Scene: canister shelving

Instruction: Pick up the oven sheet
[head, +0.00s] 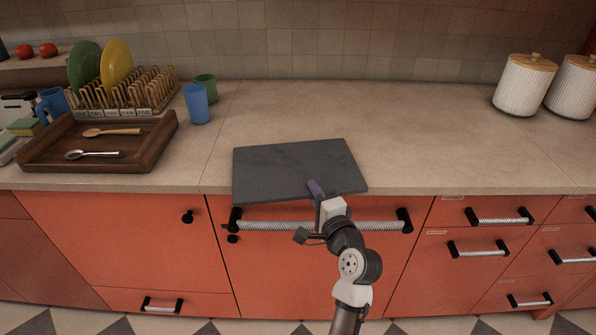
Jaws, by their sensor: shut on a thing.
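The oven sheet (290,165) is a flat, dark grey rectangular slab at the front of the countertop, in the middle of the head view. Its near edge reaches past the counter's front edge, and it lies roughly level. Whether it rests on the counter or is slightly above it I cannot tell. My gripper (315,188) comes from the front and is shut on the sheet's near edge, a little right of the middle. The lower finger is hidden under the sheet.
A wooden tray (50,145) with two spoons, a dish rack (150,95) with plates, a blue cup (196,104) and a green cup (206,86) stand left. White canisters (524,88) stand far right. Counter beside the sheet is clear. A long handle (375,226) is below.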

